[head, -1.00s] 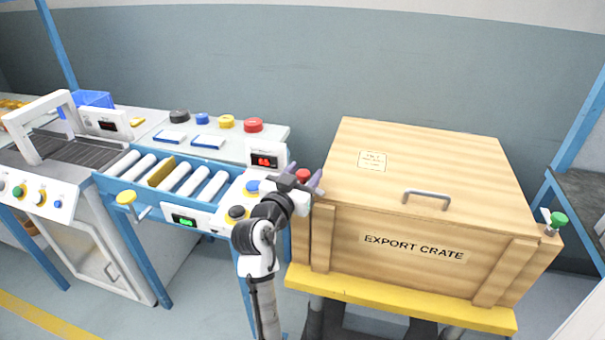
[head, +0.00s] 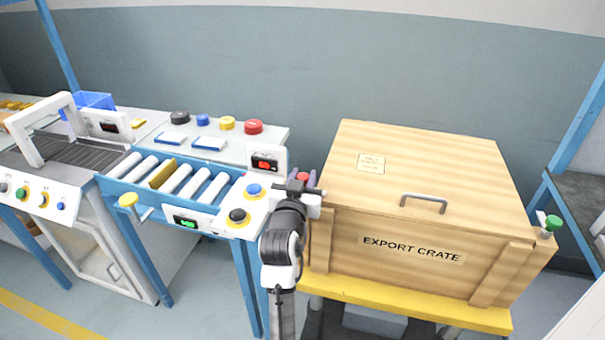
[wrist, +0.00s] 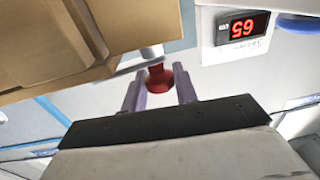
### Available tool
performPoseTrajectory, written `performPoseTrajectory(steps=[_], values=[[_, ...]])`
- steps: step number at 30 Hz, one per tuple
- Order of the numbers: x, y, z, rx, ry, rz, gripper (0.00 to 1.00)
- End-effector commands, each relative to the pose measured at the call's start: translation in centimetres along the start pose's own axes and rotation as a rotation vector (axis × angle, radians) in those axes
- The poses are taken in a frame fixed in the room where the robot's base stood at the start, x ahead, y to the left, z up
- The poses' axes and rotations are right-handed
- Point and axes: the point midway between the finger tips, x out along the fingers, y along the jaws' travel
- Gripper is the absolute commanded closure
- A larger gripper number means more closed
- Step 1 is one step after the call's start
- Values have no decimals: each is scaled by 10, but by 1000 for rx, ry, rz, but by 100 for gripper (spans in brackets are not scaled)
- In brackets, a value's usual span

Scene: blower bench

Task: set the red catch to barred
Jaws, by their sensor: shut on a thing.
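The red catch (head: 302,176) has a round red knob and sits at the upper left side of the export crate (head: 400,270). In the wrist view the red knob (wrist: 158,80) lies between my two lilac fingers, on a pale stem. My gripper (wrist: 157,86) is shut on the red catch. In the head view my gripper (head: 305,181) is at the crate's left edge, and its wrist partly hides the catch. I cannot tell the catch's setting from these views.
A green-knobbed catch (head: 553,222) is on the crate's right side. Left of my gripper is the roller conveyor with a blue button (head: 254,189), a black button (head: 238,215) and a red-digit display (head: 265,163). The crate lid has a grey handle (head: 423,203).

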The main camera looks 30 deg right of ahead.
Motion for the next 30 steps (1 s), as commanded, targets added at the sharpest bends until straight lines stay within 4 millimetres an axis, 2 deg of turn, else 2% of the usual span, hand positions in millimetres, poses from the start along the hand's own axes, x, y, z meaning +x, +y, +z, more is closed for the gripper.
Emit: performPoseTrajectory(steps=[13,26,27,30], values=[[0,1,1,1,-3,-187,94],[0,1,1,1,0,-206,94],[0,1,1,1,0,-206,66],[0,1,0,1,1,-206,53]])
